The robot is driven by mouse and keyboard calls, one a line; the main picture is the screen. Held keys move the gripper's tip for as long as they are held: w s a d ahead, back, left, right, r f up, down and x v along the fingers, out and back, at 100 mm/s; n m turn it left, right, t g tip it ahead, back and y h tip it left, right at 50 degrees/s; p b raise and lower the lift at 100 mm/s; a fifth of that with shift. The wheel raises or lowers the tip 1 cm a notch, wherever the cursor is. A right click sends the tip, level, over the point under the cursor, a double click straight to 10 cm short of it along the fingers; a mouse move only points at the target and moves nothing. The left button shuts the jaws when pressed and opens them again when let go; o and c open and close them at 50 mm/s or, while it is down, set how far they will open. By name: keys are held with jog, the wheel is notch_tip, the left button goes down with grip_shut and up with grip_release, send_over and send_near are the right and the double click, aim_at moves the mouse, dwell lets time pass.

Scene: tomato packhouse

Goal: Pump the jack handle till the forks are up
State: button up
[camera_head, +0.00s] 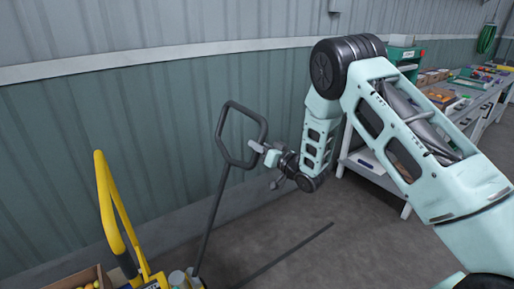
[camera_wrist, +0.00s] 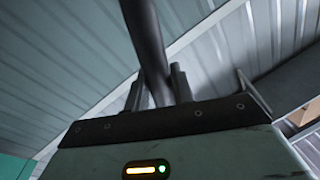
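The jack handle (camera_head: 222,183) is a dark bar with a rounded loop on top. It leans up to the right from yellow parts of the jack (camera_head: 145,277) at the bottom edge of the head view. My gripper (camera_head: 258,147) is at the right side of the loop. In the wrist view the dark tube of the handle (camera_wrist: 147,40) passes down between the two fingers of my gripper (camera_wrist: 159,88), which look closed against it. The forks are not in view in either picture.
A yellow curved bar (camera_head: 108,205) stands at the left. A box (camera_head: 72,282) with yellow fruit is below it. A ribbed wall (camera_head: 60,130) runs behind. A workbench (camera_head: 375,170) with goods stands at the right. The floor (camera_head: 340,240) between is mostly clear.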

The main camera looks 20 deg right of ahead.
jog(key=o, duration=0.3)
jog(key=shift+d, duration=0.1)
jog(key=shift+s+d+f, duration=0.1)
jog(key=shift+s+d, duration=0.05)
jog(key=shift+s, duration=0.15)
jog(key=b+v, duration=0.4)
jog(key=v, duration=1.2)
jog(key=shift+s, duration=0.35)
